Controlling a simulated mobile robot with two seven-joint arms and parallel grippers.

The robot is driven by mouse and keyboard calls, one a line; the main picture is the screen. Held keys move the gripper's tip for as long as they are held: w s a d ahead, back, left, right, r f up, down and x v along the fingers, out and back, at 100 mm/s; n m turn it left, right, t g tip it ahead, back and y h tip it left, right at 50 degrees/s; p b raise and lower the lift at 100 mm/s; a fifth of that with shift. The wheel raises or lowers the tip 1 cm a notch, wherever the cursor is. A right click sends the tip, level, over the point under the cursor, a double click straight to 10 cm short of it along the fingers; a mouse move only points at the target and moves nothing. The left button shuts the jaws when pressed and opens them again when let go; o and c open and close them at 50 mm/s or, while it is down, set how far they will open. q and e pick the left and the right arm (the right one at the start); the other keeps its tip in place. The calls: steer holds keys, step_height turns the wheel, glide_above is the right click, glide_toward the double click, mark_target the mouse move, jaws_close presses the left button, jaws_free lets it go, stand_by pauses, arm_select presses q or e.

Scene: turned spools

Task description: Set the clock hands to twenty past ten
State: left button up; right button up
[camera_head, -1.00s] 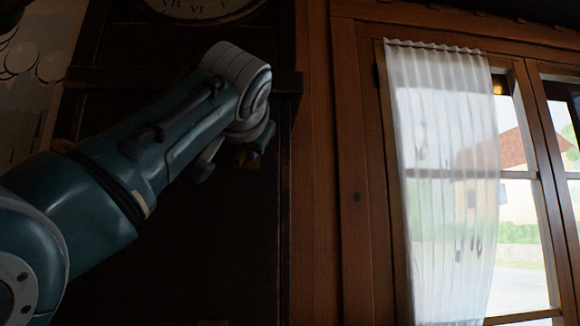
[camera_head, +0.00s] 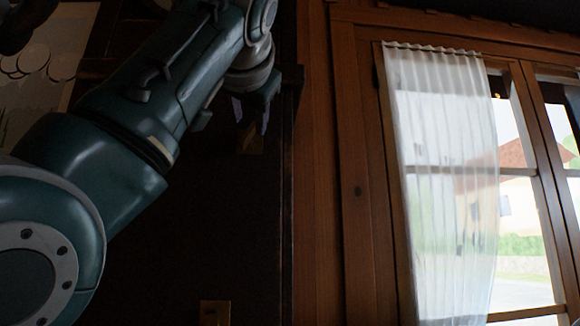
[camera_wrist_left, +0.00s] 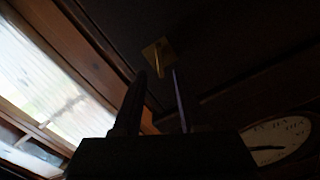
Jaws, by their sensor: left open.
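The clock's pale face (camera_wrist_left: 275,140) with dark numerals shows in part at the lower right of the left wrist view. A dark hand lies across it, but the full time cannot be read. In the head view the clock face is not visible. My left gripper (camera_head: 251,117) is open and empty below the arm's wrist, in front of the dark clock case. In the left wrist view its two fingers (camera_wrist_left: 157,74) point toward a small brass fitting (camera_wrist_left: 157,54) with a thin raised part. That fitting shows dimly below the fingertips in the head view (camera_head: 250,141).
Another small brass plate (camera_head: 214,312) sits low on the dark case. A wooden window frame (camera_head: 345,180) and a white curtain (camera_head: 445,180) stand to the right. The space before the lower case looks clear.

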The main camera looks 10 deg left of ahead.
arm_select(q)
steer(key=b+v, duration=0.1)
steer(key=v, duration=0.2)
steer(key=shift+s+d+b, duration=0.1)
steer(key=shift+s+b, duration=0.15)
steer(key=shift+b, duration=0.05)
arm_select(e)
step_height(320, 180, down, 3)
steer(key=shift+a+r, duration=0.1)
